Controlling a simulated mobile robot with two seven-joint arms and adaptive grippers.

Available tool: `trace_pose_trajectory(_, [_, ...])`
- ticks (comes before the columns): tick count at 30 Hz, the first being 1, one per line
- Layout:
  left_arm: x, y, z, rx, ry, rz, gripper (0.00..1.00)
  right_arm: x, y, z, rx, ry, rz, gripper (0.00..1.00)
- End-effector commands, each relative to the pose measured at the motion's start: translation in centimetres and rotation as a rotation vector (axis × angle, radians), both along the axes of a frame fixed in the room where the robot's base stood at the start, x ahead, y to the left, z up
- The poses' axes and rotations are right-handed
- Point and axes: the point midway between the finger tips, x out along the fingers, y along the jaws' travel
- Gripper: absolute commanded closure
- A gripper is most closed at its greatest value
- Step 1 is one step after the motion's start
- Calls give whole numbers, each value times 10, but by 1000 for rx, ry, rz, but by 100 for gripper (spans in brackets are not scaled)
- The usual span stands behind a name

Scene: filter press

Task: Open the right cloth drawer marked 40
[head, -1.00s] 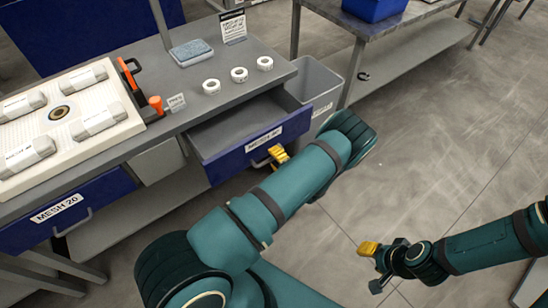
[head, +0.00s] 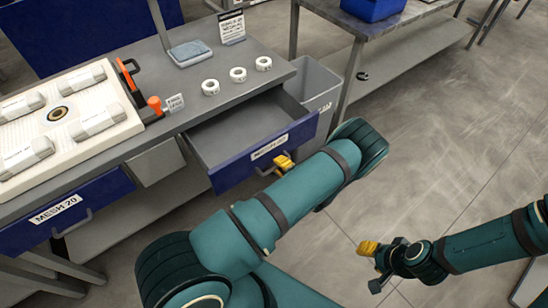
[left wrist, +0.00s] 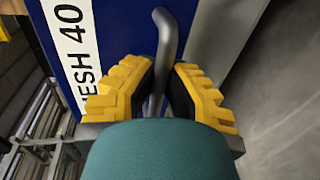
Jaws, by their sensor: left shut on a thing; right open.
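The right cloth drawer (head: 236,168) is blue and stands pulled out from the bench, its grey inside showing empty. Its label reads MESH 40 in the left wrist view (left wrist: 77,45). My left gripper (head: 284,163) is at the drawer front. In the left wrist view its yellow fingers (left wrist: 160,88) are shut around the grey bar handle (left wrist: 163,50). My left forearm hides part of the space below the drawer. My right gripper (head: 372,262) is open and empty over the floor at the lower right, away from the drawer.
The MESH 20 drawer (head: 75,208) is shut at the left. A grey bin (head: 318,88) stands just behind the open drawer.

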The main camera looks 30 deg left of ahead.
Motion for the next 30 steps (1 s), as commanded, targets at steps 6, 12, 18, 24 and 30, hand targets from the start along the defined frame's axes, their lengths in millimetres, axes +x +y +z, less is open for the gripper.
trace_pose_trajectory(6, [-7,-17,0,0,0,-1,100,0,0,0,0,0,0,53])
trace_pose_trajectory(12, [-7,-16,0,0,0,-1,100,0,0,0,0,0,0,53])
trace_pose_trajectory(18, [-7,-16,0,0,0,0,57,0,0,0,0,0,0,53])
trace_pose_trajectory(24, [-7,-16,0,0,-1,0,57,0,0,0,0,0,0,53])
trace_pose_trajectory(30, [-12,-30,3,0,0,-2,57,0,0,0,0,0,0,53])
